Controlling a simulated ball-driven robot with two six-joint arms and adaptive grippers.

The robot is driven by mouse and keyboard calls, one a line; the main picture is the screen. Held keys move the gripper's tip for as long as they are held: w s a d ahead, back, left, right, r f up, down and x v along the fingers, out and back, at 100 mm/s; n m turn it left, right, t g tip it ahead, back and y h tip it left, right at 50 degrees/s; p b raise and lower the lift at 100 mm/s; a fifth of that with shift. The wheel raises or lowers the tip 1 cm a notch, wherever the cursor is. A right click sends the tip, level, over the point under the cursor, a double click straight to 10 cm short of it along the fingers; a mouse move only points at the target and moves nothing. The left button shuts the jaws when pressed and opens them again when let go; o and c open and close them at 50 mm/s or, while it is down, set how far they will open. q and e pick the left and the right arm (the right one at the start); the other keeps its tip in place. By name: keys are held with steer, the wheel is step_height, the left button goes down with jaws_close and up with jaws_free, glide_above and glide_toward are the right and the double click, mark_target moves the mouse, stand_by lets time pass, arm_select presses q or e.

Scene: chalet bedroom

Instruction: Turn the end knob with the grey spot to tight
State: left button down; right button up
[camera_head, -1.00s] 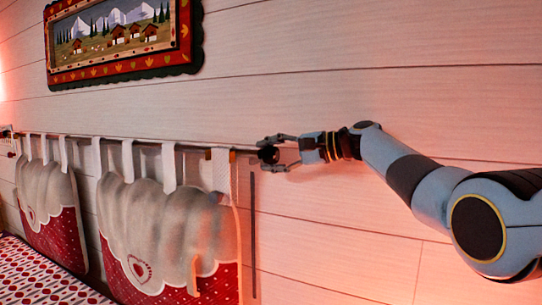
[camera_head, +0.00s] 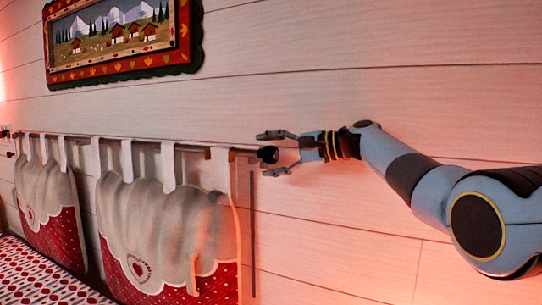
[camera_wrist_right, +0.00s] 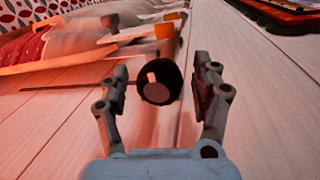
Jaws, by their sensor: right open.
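The black round end knob (camera_head: 268,154) sits on the right end of the thin rod (camera_head: 85,138) along the wall. In the right wrist view the knob (camera_wrist_right: 159,82) shows its end face with a small light grey spot (camera_wrist_right: 152,77) left of and above its middle. My right gripper (camera_head: 274,154) is open around the knob, one finger above it and one below in the head view. In the wrist view its fingers (camera_wrist_right: 162,82) stand on both sides of the knob with gaps, not touching it. My left gripper is not in view.
Two hanging cushions, the near one red and grey (camera_head: 160,215), hang from the rod by white straps. A framed mountain picture (camera_head: 123,38) is on the wall above. A patterned bed cover (camera_head: 45,275) lies at lower left. The wall right of the rod is clear.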

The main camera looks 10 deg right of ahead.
steer(key=shift+o, duration=1)
steer(key=r, duration=0.9)
steer(key=shift+w+r, duration=0.35)
steer(key=shift+s+d+r, duration=0.1)
steer(key=shift+d+r, duration=0.05)
steer(key=shift+r, duration=0.3)
steer(key=shift+m+g, duration=0.3)
steer(key=f, duration=0.5)
steer(key=shift+s+f, duration=0.25)
steer(key=shift+s, duration=0.05)
steer(key=shift+c, duration=0.3)
steer(key=shift+p+v, duration=0.95)
steer(key=shift+v, duration=0.2)
steer(key=shift+c, duration=0.7)
steer(key=shift+h, duration=0.3)
steer(key=shift+s+f+p+v, duration=0.15)
steer(key=shift+p+v, duration=0.7)
steer(key=shift+v, duration=0.85)
steer(key=shift+s+f+p+v, duration=0.1)
steer(key=shift+f+p+v, duration=0.15)
steer(key=shift+p+v, duration=1.05)
steer(key=shift+s+f+p+v, duration=0.1)
steer(key=shift+f+p+v, duration=0.25)
steer(key=shift+v, duration=1.75)
